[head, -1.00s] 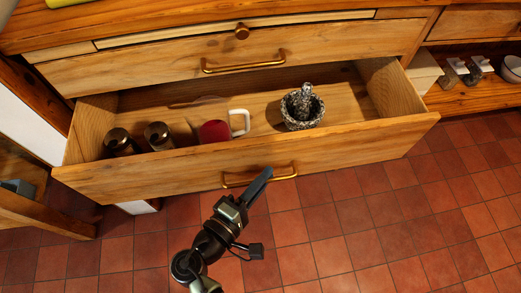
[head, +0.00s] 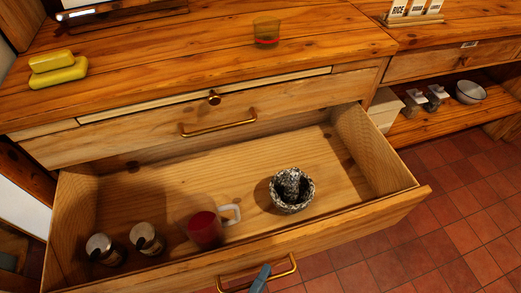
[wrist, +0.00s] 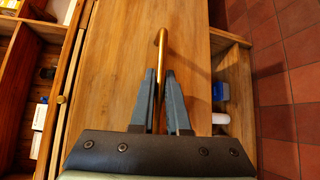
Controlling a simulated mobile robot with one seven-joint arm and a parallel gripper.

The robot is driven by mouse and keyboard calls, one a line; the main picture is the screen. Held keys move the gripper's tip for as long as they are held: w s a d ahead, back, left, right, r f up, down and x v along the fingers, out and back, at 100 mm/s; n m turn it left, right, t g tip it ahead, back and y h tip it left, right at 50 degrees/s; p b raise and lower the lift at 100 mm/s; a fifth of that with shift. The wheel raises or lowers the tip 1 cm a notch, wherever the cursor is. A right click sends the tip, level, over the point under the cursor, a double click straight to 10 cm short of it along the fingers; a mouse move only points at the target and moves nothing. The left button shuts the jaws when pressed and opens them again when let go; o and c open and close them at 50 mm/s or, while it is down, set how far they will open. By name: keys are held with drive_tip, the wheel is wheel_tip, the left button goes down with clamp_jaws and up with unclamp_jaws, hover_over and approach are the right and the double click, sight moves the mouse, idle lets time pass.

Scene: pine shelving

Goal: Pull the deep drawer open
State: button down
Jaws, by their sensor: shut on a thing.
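The deep drawer (head: 330,240) stands well open in the head view, its floor and side walls showing. Its brass bar handle (head: 285,270) is on the front, near the bottom edge of the head view. My gripper (head: 260,280) is at this handle, only partly in the head view. In the wrist view my gripper (wrist: 161,100) has its two fingers on either side of the brass handle, shut on it.
A shallower closed drawer (head: 130,136) with its own brass handle is above. Yellow blocks (head: 58,72) and a glass (head: 267,31) stand on the countertop (head: 180,65). Tiled floor (head: 465,225) is clear at the right.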

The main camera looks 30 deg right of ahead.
drive_tip(key=c, duration=0.9)
unclamp_jaws()
drive_tip(key=p+v, duration=0.1)
drive_tip(key=v, duration=1.2)
